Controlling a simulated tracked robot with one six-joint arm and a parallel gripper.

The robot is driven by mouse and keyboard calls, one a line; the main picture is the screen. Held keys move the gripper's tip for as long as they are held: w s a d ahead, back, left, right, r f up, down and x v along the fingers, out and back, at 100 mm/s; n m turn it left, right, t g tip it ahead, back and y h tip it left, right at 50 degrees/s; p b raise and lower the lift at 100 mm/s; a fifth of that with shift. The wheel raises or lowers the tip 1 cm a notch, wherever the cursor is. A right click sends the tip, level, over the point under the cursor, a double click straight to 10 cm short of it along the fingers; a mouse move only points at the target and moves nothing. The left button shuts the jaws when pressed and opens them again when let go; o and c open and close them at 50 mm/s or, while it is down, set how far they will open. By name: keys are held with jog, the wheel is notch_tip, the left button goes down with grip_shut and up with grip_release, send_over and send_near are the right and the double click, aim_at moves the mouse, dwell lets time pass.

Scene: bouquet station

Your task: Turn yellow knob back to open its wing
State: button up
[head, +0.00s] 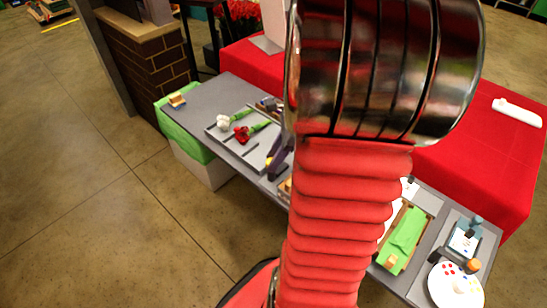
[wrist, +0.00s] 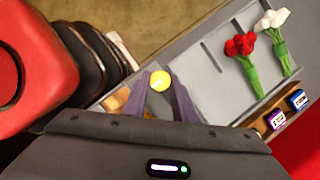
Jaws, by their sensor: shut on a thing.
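The yellow knob (wrist: 160,81) shows in the wrist view as a round yellow top between the two purple fingertips of my gripper (wrist: 163,92). The fingers are closed around it, one on each side. The wing that belongs to it cannot be made out; my gripper body covers the area below the knob.
A red flower (wrist: 241,45) and a white flower (wrist: 273,20) with green stems lie in the grey tray (head: 262,147). Small labelled blocks (wrist: 298,98) sit near the tray. A green cloth in a wooden box (head: 404,238) and a white palette (head: 455,287) are at the right.

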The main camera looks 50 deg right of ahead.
jog(key=n, duration=0.2)
jog(key=n+g+y, duration=0.1)
jog(key=n, duration=0.1)
jog(key=shift+w+d+n+g, duration=0.15)
jog(key=shift+w+n+g, duration=0.05)
jog(key=shift+n+g, duration=0.1)
jog(key=n+g, duration=0.1)
jog(key=n, duration=0.3)
jog(key=shift+w+n+g, duration=0.15)
jog(key=shift+n+g, duration=0.15)
jog(key=shift+g, duration=0.1)
jog(key=n, duration=0.2)
jog(key=n+g, duration=0.1)
jog(key=n, duration=0.1)
jog(key=shift+w+n+g, duration=0.2)
jog(key=shift+n+g, duration=0.1)
jog(key=n+g+h, duration=0.1)
jog(key=n, duration=0.3)
jog(key=shift+w, duration=0.1)
jog(key=o, duration=1)
jog(key=shift+o, duration=0.2)
jog(key=shift+r, duration=0.1)
